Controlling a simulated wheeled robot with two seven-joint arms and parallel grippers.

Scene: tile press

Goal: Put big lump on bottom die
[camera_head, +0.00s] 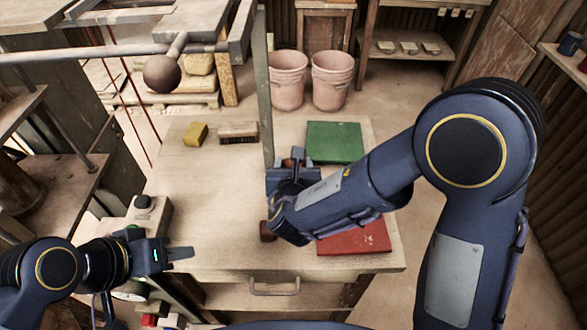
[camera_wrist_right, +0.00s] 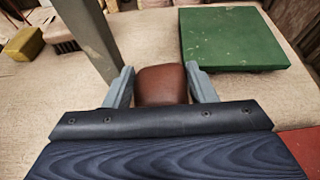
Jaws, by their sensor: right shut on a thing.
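My right gripper (camera_wrist_right: 162,86) is shut on a reddish-brown clay lump (camera_wrist_right: 162,77), which sits between its two fingers in the right wrist view. In the head view this gripper (camera_head: 291,160) is over the middle of the table, left of the green board, and mostly hides the lump. Another brown lump (camera_head: 267,231) shows beside my right forearm, partly hidden by it. I cannot tell their sizes apart well. My left gripper (camera_head: 180,253) is at the table's front left, with no thing seen in it; its finger gap is unclear. I cannot make out the bottom die.
A green board (camera_head: 335,142) and a red board (camera_head: 355,239) lie on the wooden table (camera_head: 205,205). A yellow sponge (camera_head: 195,134) and a brush (camera_head: 238,133) lie at the back left. A grey upright post (camera_head: 264,90) stands close to my right gripper. A ball-ended lever (camera_head: 162,74) hangs upper left.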

